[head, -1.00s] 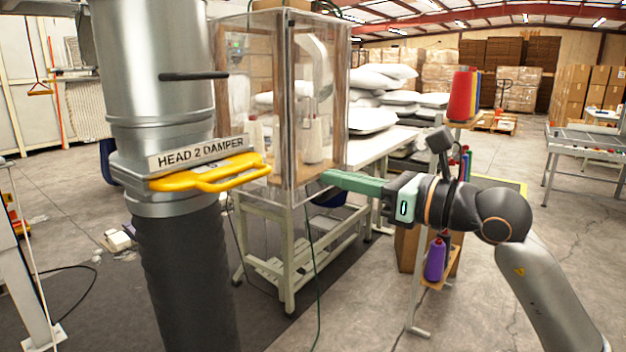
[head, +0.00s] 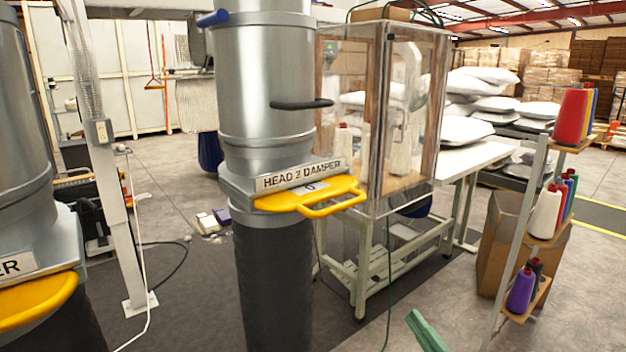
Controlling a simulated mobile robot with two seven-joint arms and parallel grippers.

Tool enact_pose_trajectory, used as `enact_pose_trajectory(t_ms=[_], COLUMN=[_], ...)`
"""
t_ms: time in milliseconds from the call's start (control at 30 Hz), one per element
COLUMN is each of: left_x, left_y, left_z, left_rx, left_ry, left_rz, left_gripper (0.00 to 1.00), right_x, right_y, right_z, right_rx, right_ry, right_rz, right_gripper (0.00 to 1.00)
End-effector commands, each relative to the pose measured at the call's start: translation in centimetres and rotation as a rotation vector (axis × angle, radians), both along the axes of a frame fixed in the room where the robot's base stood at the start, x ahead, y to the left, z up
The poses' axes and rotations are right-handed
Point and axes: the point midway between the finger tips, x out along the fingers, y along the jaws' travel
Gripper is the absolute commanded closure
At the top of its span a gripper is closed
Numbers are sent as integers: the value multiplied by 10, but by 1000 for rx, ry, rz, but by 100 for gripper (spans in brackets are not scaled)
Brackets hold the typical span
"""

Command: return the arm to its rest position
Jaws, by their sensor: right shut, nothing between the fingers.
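My right gripper (head: 428,332) shows only as a green fingertip piece at the bottom edge of the head view, right of centre. Its fingers are together with nothing between them. The rest of the right arm is below the picture. It is over the floor in front of the clear-walled cabinet and left of the thread rack, apart from both in the picture. My left gripper is not in view.
The head 2 damper (head: 266,110), with its yellow handle (head: 312,196), stands at centre-left. Another damper is at the left edge. The clear cabinet (head: 385,120) stands behind. A thread rack (head: 520,230) stands at right. Grey floor (head: 455,290) lies between cabinet and rack.

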Motion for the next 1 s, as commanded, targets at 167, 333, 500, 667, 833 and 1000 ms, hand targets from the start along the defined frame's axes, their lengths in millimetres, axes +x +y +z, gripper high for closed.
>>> enact_pose_trajectory(t_ms=[167,333,500,667,833,1000], left_x=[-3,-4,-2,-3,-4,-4], left_y=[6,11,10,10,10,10], left_z=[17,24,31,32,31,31], left_rx=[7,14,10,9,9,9], left_ry=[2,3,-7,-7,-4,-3], left_rz=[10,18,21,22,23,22], left_gripper=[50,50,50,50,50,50], right_x=[-44,-118,-183,-210,-212,-212], right_y=[-20,-15,-1,7,7,7], right_z=[-128,-226,-279,-296,-298,-298], right_rx=[401,659,812,871,876,874], right_ry=[517,920,1181,1280,1289,1286], right_rz=[-168,-314,-408,-443,-445,-444], right_gripper=[100,100,100,100,100,100])
